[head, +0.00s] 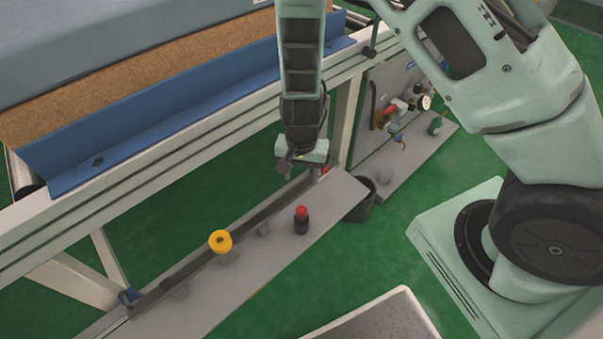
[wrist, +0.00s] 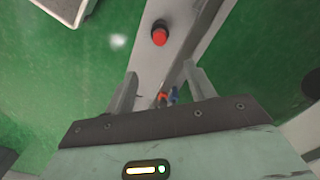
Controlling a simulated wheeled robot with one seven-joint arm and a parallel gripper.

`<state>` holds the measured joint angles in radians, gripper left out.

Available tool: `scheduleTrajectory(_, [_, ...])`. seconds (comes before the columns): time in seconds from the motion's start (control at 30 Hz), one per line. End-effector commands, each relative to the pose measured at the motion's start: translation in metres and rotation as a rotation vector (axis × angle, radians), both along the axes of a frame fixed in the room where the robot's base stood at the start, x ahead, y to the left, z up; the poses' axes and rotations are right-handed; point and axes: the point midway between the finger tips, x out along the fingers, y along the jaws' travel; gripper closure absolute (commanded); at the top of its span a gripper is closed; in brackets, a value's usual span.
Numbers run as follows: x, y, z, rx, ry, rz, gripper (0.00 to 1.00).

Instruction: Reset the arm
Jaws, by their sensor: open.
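My gripper (head: 302,165) hangs pointing down over the far end of a narrow grey shelf, beside the white conveyor frame. In the wrist view its two fingers (wrist: 160,92) are spread apart with nothing held between them. My arm reaches up from it and across to its base at the right of the head view. A red-capped dark bottle or knob (head: 302,220) stands upright on the shelf, just in front of the gripper and apart from it. It also shows in the wrist view (wrist: 159,34), beyond the fingers.
A mattress (head: 130,75) lies on the conveyor behind a blue rail (head: 180,105). A panel with gauges (head: 400,130) stands behind the gripper. A pale tray (head: 375,318) is at the bottom. Green floor is clear between.

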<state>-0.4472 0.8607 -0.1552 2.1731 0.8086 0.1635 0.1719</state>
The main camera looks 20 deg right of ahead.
Motion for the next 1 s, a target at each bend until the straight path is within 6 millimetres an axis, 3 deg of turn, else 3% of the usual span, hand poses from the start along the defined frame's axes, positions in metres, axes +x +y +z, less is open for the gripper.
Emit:
scheduleTrajectory(0.27, [0.0,0.0,0.0,0.001,-0.001,0.001,0.45])
scheduleTrajectory(0.37, [-0.002,0.008,0.009,0.02,0.002,0.026,0.45])
scheduleTrajectory(0.47, [-0.011,0.028,0.035,0.072,0.006,0.108,0.45])
scheduleTrajectory(0.57, [-0.029,0.056,0.076,0.142,0.009,0.251,0.45])
scheduleTrajectory(0.7, [-0.068,0.085,0.137,0.214,0.007,0.504,0.45])
scheduleTrajectory(0.83, [-0.109,0.095,0.184,0.227,-0.004,0.745,0.45])
scheduleTrajectory(1.0, [-0.152,0.089,0.223,0.186,-0.018,0.995,0.45])
